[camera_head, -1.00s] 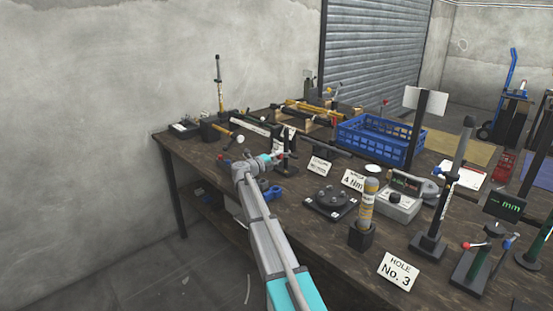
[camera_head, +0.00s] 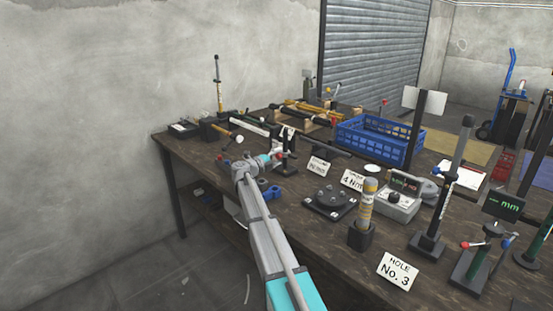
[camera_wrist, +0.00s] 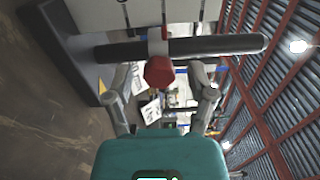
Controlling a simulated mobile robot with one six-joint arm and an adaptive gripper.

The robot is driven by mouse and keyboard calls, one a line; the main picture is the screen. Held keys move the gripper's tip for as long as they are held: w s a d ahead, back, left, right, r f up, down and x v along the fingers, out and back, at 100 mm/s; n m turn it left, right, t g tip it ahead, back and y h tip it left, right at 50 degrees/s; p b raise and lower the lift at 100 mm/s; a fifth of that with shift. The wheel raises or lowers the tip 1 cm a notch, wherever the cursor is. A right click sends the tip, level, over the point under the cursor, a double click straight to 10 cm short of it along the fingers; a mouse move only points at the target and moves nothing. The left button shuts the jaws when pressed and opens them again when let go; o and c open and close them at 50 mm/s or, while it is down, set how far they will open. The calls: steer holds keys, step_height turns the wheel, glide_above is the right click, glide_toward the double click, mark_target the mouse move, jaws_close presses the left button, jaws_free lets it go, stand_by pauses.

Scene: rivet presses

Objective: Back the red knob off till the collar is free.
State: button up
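In the wrist view a red knob (camera_wrist: 159,72) with flat sides sits beside a dark round bar (camera_wrist: 215,45). A pale collar-like band (camera_wrist: 158,47) wraps the bar just behind the knob. My gripper (camera_wrist: 160,86) has its two grey fingers well apart, one on each side of the knob, with gaps visible between them and it. The fingers do not touch the knob. In the head view my gripper (camera_head: 274,158) is at a dark upright stand (camera_head: 287,153) on the bench; the knob is too small there to tell clearly.
Blue parts (camera_head: 270,192) lie close beside my wrist. A yellow-handled tool (camera_head: 228,133) lies to the left. The bench's front left edge is mostly bare.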

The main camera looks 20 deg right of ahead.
steer(key=shift+a, duration=0.1)
steer(key=v, duration=1.1)
steer(key=shift+s+a, duration=0.15)
steer(key=shift+a, duration=0.25)
steer(key=shift+r, duration=0.1)
